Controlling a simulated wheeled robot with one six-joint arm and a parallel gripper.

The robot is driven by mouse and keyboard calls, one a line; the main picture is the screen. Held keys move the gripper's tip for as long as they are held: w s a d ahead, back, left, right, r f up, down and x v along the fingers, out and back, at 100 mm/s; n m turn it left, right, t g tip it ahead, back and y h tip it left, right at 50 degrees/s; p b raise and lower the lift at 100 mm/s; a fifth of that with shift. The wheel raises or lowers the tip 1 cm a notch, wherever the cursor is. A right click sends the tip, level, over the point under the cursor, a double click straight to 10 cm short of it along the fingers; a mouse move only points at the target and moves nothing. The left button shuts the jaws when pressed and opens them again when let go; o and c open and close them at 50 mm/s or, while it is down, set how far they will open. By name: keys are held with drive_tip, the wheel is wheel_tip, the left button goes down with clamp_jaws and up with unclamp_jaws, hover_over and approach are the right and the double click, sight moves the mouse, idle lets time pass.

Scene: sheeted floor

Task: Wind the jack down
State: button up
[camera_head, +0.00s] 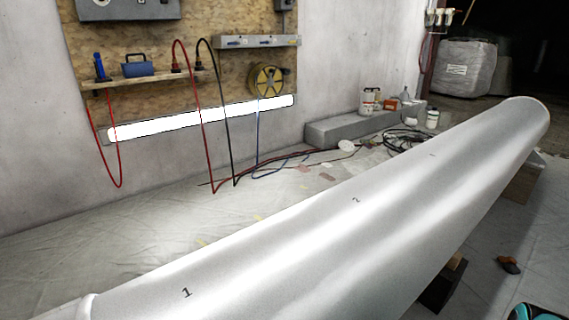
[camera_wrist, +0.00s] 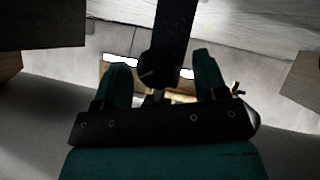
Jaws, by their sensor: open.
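In the wrist view a dark upright post (camera_wrist: 176,22) comes down from the top middle, and a round black knob (camera_wrist: 158,68) with a pale mark sits at its lower end. These look like parts of the jack, but its full shape is hidden. My gripper (camera_wrist: 162,76) is open, with one teal finger on each side of the knob. I cannot tell whether either finger touches it. The jack is not clear in the head view. A long grey-white tube (camera_head: 330,225) marked with numbers crosses the head view and hides much of the floor behind it.
Wooden blocks (camera_head: 523,184) stand under the tube. A small orange and dark item (camera_head: 509,265) lies on the floor at right. Cables (camera_head: 405,141), containers (camera_head: 371,100) and a grey ledge (camera_head: 345,127) are by the wall. Wood surfaces flank the gripper in the wrist view.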

drive_tip(key=m+y+b, duration=0.1)
drive_tip(key=m+g+b, duration=0.1)
drive_tip(key=g+y+b, duration=0.1)
drive_tip(key=b, duration=0.1)
drive_tip(key=shift+w+d+f+m+y, duration=0.2)
drive_tip(key=shift+d+f+m+y, duration=0.1)
drive_tip(key=shift+f+m, duration=0.1)
drive_tip(key=m+g+y+b, duration=0.1)
drive_tip(key=m+y+b, duration=0.1)
drive_tip(key=b, duration=0.3)
drive_tip(key=shift+w+r+g, duration=0.1)
drive_tip(key=shift+g, duration=0.3)
drive_tip(key=shift+r+m+y+b, duration=0.25)
drive_tip(key=shift+m+y+b, duration=0.25)
drive_tip(key=shift+b, duration=0.15)
drive_tip(key=shift+r, duration=0.2)
